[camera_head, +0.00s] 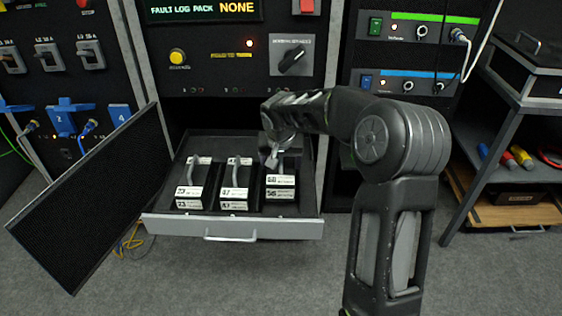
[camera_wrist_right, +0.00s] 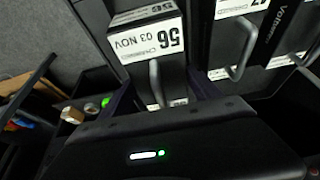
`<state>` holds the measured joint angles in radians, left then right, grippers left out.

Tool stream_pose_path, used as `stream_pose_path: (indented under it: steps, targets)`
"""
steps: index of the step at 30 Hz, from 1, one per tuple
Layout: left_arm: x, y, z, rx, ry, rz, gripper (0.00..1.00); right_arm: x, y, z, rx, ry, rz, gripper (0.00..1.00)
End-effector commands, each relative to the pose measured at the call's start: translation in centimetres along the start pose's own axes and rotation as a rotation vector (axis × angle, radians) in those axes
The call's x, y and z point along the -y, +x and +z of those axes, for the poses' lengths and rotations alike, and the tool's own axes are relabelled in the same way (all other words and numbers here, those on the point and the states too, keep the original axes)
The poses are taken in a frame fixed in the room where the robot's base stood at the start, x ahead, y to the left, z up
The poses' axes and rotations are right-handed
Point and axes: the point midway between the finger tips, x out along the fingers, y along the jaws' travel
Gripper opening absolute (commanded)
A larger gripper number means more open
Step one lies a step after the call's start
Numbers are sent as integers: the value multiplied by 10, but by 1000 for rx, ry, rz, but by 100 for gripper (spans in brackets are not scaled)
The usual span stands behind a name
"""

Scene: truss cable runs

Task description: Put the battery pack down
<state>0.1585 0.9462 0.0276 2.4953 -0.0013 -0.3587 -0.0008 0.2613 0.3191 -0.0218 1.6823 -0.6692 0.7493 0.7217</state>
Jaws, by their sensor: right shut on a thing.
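The battery pack labelled 56 (camera_head: 281,187) is a black block with white labels and a grey handle. It is at the right bay of the open drawer (camera_head: 300,228). Its front sits a little farther back or higher than its neighbours; I cannot tell if it touches the drawer floor. My right gripper (camera_head: 271,157) is above its rear part, shut on its handle. The wrist view shows the handle between the fingers (camera_wrist_right: 158,92) and the 56 label on the pack (camera_wrist_right: 145,37). My left gripper is not in view.
Two similar packs, labelled 23 (camera_head: 193,186) and 47 (camera_head: 235,186), stand in the drawer to the left. A dark mesh panel (camera_head: 85,200) leans out at the left of the drawer. A cart with a lower shelf (camera_head: 515,215) stands at the right.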

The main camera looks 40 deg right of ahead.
Motion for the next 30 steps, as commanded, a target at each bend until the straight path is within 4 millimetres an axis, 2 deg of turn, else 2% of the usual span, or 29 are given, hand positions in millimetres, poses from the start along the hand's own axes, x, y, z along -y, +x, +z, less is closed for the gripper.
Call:
stream_pose_path:
  steps: [12, 25, 26, 30]
  targets:
    - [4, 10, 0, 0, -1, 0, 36, 0, 42, 17, -3, -1, -1, 0]
    - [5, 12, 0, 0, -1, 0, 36, 1, 46, 18, -5, 0, -2, 0]
    - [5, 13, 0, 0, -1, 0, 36, 0, 48, 20, 1, 0, 1, 73]
    - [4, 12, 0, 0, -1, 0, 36, 0, 47, 20, 1, 0, 1, 85]
